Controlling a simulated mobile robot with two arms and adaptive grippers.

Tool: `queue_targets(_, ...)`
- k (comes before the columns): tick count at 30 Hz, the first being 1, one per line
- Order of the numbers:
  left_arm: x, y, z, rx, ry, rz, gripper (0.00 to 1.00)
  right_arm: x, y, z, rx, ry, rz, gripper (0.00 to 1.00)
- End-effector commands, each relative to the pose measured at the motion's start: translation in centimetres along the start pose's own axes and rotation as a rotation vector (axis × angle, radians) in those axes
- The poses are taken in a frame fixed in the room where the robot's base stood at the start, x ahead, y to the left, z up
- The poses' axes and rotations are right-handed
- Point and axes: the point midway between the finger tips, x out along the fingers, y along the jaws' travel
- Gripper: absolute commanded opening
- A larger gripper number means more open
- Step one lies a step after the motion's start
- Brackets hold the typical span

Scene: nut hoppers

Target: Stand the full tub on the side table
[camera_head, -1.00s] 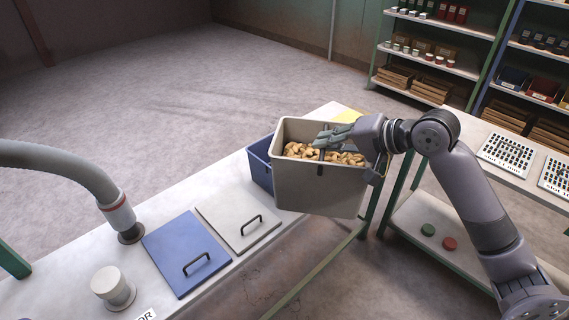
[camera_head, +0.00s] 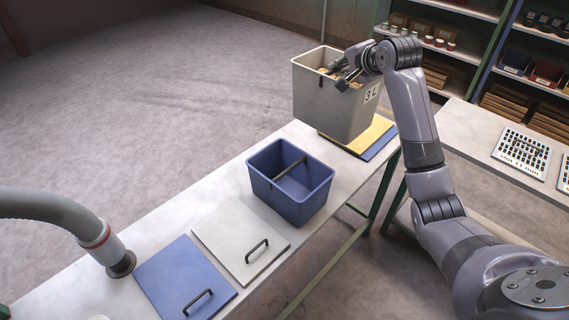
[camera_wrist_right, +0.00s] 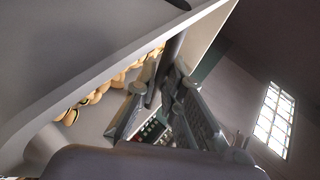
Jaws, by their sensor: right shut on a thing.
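The pale grey tub (camera_head: 325,101), marked 3 L, is held upright over the far end of the long bench. Only a little of its filling shows in the head view; pale brown nuts (camera_wrist_right: 95,97) show inside its rim in the right wrist view. My right gripper (camera_head: 338,76) is at the tub's top, shut on its handle bar; the fingers (camera_wrist_right: 150,108) also show in the right wrist view. The side table (camera_head: 463,127) stands at the right, with perforated trays on it. My left gripper is not in view.
An open, empty blue tub (camera_head: 289,203) stands on the bench (camera_head: 218,189). Yellow (camera_head: 376,133) and blue (camera_head: 380,146) flat pieces lie at its far end. White (camera_head: 228,236) and blue (camera_head: 177,283) lids lie nearer. A grey hose (camera_head: 60,209) is at left. Shelves (camera_head: 468,52) stand behind.

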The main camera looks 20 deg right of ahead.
Motion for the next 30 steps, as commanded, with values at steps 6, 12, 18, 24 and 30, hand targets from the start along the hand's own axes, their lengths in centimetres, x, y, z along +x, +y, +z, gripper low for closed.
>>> queue_targets(6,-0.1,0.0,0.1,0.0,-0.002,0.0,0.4,-0.1,-0.5,-0.3,0.002,0.009,-0.015,0.0)
queue_targets(12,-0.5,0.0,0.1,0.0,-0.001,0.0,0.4,1.3,2.0,0.4,0.002,0.007,-0.01,0.0)
queue_targets(18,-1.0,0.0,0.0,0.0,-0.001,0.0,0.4,3.5,5.4,1.2,0.002,0.007,-0.011,0.0)
queue_targets(24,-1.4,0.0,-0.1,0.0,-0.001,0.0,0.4,5.6,8.8,2.2,0.001,0.007,-0.012,0.0)
queue_targets(30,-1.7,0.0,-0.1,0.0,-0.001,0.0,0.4,7.2,11.3,2.8,0.001,0.009,-0.015,0.0)
